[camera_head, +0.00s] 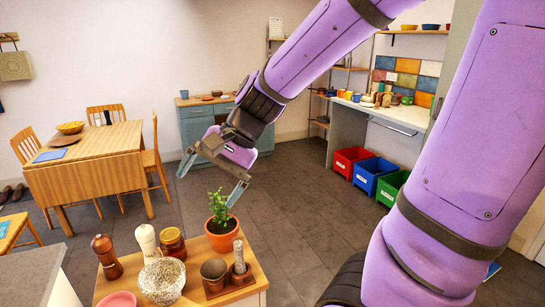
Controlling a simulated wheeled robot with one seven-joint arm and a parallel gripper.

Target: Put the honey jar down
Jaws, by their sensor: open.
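Around the jar stand a brown mill (106,257), a white mill (147,241), a speckled bowl (162,281), a potted plant (220,222) and a wooden tray (232,288) with cups. A dining table (87,170) is at left. Open floor (290,210) lies to the right.

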